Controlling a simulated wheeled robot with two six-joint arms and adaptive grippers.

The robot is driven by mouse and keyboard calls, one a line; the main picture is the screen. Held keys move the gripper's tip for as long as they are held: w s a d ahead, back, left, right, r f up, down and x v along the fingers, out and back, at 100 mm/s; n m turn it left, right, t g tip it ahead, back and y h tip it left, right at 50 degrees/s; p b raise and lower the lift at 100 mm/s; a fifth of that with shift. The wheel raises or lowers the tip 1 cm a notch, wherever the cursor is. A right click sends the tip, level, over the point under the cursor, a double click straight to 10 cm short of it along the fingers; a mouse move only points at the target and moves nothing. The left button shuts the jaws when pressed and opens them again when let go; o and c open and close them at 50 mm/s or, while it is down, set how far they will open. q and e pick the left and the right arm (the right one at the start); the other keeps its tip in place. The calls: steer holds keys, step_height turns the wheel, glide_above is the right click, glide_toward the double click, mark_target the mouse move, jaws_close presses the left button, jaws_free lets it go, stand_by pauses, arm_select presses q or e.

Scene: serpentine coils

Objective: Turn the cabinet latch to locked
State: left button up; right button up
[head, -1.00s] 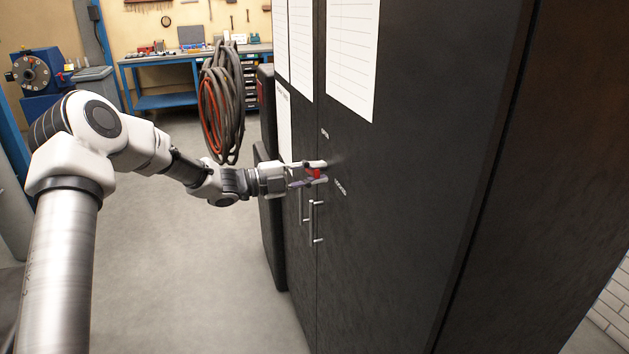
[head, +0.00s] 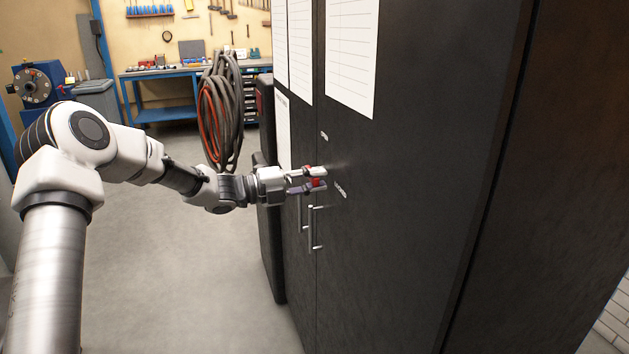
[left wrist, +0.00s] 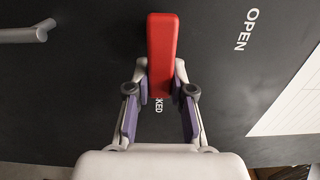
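The red latch handle (left wrist: 163,45) stands out from the dark cabinet door (head: 400,200). The white word OPEN (left wrist: 247,30) is on the door beside it. The end of the word LOCKED (left wrist: 159,106) shows just past the latch's lower end in the left wrist view; the latch hides the rest. In the head view the whole LOCKED label (head: 341,192) is right of the latch. My left gripper (left wrist: 162,86) has its purple-padded fingers close on both sides of the latch and looks shut on it. My right gripper is not in view.
Metal door handles (head: 313,228) are below the latch. White paper sheets (head: 351,60) are fixed to the door above. Coiled hoses (head: 222,115) hang behind my left forearm. The floor (head: 180,270) left of the cabinet is clear.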

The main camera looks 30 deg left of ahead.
arm_select(q)
steer(key=o, duration=0.4)
steer(key=v, duration=1.1)
steer(key=shift+s+a+f, duration=0.1)
steer(key=shift+s+a, duration=0.2)
